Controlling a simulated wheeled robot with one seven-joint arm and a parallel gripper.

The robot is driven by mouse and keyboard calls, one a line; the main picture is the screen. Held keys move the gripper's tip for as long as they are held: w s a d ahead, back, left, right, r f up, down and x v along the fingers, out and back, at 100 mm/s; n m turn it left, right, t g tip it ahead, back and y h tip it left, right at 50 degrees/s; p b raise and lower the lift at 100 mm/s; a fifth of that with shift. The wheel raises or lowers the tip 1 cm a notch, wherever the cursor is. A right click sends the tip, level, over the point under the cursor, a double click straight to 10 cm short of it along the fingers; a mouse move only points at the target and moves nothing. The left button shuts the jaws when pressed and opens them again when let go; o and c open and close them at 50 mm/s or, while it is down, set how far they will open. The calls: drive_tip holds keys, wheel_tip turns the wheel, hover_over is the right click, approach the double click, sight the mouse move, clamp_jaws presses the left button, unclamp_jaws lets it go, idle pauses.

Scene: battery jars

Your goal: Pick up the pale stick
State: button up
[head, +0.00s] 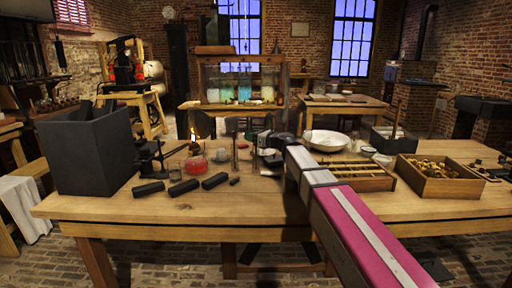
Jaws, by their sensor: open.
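Pale, thin strips (350,164) show in the shallow wooden tray (362,184) right of my arm. They are too small to tell whether one is a loose stick or part of the tray. My gripper (264,150) is over the middle of the table, left of that tray, with its arm reaching in from the lower right. It is open, and I see nothing held in it. The arm covers part of the table and the tray's left end.
Several black rods (184,187) lie at the front left beside a dark box (90,152). A red dish (196,164) and a lit burner (194,146) stand behind them. A white bowl (326,140) and a wooden crate (436,180) are at the right. The front table edge is clear.

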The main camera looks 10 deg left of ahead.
clamp_jaws()
drive_tip(key=shift+r, duration=0.15)
